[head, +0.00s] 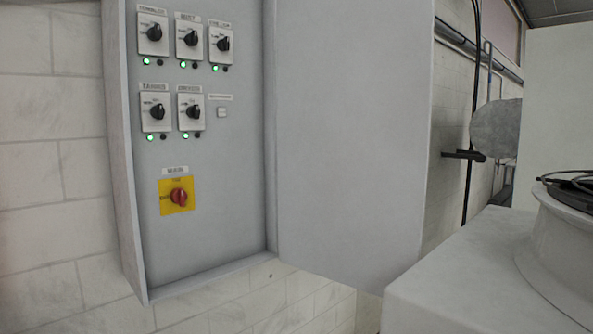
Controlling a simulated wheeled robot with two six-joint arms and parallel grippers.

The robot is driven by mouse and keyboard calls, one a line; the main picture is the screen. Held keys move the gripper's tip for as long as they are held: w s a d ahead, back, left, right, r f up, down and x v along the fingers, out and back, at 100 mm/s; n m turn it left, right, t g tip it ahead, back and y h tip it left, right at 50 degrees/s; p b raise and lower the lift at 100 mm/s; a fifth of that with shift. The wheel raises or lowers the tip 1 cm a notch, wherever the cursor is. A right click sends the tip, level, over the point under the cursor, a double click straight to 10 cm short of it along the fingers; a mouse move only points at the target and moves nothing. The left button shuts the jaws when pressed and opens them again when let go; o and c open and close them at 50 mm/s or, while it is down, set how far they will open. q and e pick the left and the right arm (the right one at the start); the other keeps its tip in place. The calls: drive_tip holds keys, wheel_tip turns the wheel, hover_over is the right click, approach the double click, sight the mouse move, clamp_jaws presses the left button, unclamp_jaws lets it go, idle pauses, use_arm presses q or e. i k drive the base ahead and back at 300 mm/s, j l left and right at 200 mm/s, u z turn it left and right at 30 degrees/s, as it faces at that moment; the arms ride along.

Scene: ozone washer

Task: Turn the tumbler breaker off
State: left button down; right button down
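The grey breaker panel (215,243) hangs on the wall at left. The tumbler breaker (153,34) appears to be the top-left switch, a black rotary knob on a pale plate; its label is blurred but looks like "TUMBLER". A green lamp (147,61) glows below it, with a dark lamp beside it. Several similar black knobs sit beside and below it, each with a green light lit. A red main switch (179,197) on a yellow plate is lower down. Neither gripper is in view.
The open cabinet door (350,140) stands to the right of the panel. A large white machine body (470,270) with a round part and dark cables fills the lower right. A white brick wall (50,180) lies left of the panel. Pipes run along the wall behind.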

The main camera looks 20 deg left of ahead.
sight(154, 33)
drive_tip(key=k+u, duration=0.15)
drive_tip(key=u, duration=0.25)
drive_tip(key=k+j+u, duration=0.15)
drive_tip(key=u, duration=0.25)
drive_tip(key=k+j+u, duration=0.15)
drive_tip(key=u, duration=0.25)
